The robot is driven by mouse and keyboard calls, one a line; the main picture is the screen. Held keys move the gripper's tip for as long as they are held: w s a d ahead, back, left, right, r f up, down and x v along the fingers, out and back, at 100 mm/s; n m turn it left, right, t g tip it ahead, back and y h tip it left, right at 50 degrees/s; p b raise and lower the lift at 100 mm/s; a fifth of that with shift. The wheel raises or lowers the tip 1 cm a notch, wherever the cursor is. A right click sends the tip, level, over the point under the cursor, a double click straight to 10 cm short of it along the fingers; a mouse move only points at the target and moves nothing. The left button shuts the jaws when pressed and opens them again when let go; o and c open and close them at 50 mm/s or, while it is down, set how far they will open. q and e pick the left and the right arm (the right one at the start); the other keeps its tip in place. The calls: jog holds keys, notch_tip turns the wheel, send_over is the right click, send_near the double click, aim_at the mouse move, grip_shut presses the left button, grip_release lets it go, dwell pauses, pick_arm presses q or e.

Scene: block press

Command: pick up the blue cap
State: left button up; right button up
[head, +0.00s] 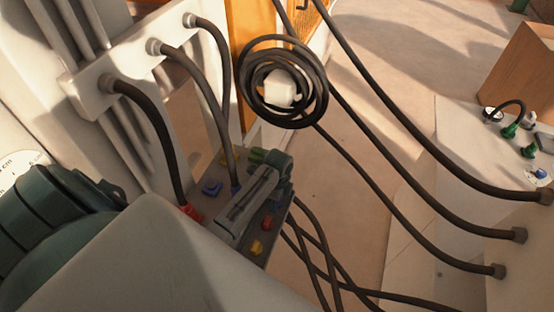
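A blue cap (212,187) sits on the grey panel (208,172) left of centre, between two black hoses. Other blue pieces are on the same panel, one at the foot of a hose and one at its right side, partly hidden. A grey and dark green slotted part (250,204) lies over the panel, just right of the blue cap and apart from it. It looks like my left gripper, but I cannot make out its fingertips or whether it is open. A second blue cap (541,173) is on the white box at the right. My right gripper is not in view.
Red (190,212) and yellow (257,248) pieces are on the panel. Black hoses rise from it to a white manifold (120,75). A coiled hose (283,82) hangs in the middle. More hoses cross to the white box (462,150). Bare floor shows between.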

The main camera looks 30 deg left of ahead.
pick_arm(q)
jog(key=shift+f, duration=0.5)
jog(key=c, duration=1)
jog(key=shift+c, duration=0.4)
